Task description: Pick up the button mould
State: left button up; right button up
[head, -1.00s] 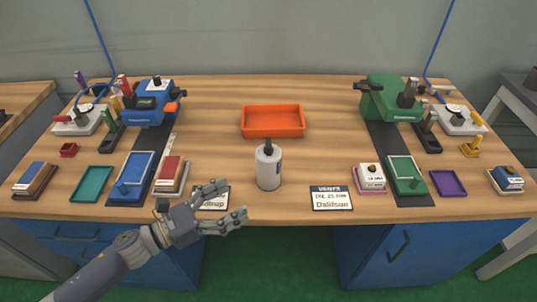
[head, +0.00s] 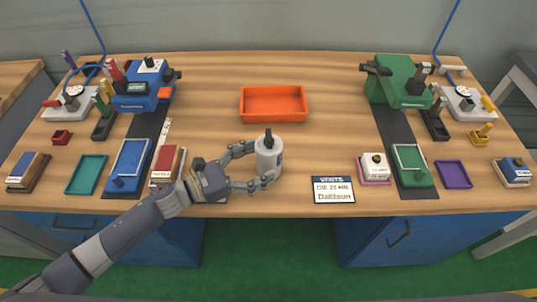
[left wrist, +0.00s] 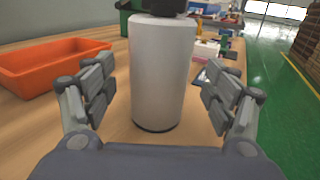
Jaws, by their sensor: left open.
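A pale grey cylinder with a black top (head: 268,158) stands upright near the front middle of the table. It fills the middle of the left wrist view (left wrist: 162,75). No readable label names the button mould, and I cannot tell for sure that this cylinder is it. My left gripper (head: 262,163) comes in from the left, open, with one finger on the far side of the cylinder and one on the near side. In the left wrist view the cylinder stands between the spread fingers, with a gap on both sides. My right gripper is not in view.
An orange tray (head: 273,103) lies empty behind the cylinder. A white label card (head: 333,190) lies to its right at the front edge. A blue machine (head: 146,88) stands back left, a green one (head: 400,84) back right. Bare wood surrounds the tray.

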aim_at(269, 156)
pick_arm(q)
jog(key=x, duration=0.2)
jog(key=shift+w+d+r+p, duration=0.2)
jog(key=shift+d+p, duration=0.1)
jog(key=shift+p, duration=0.05)
jog(key=shift+w+d+f, duration=0.15)
jog(key=shift+w+d, duration=0.1)
jog(key=shift+d, duration=0.1)
jog(key=shift+s+a, duration=0.1)
jog(key=c, duration=1.7)
jog(key=shift+c, duration=0.2)
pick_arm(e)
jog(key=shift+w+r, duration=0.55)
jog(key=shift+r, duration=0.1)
pick_arm(q)
jog(key=shift+r, duration=0.25)
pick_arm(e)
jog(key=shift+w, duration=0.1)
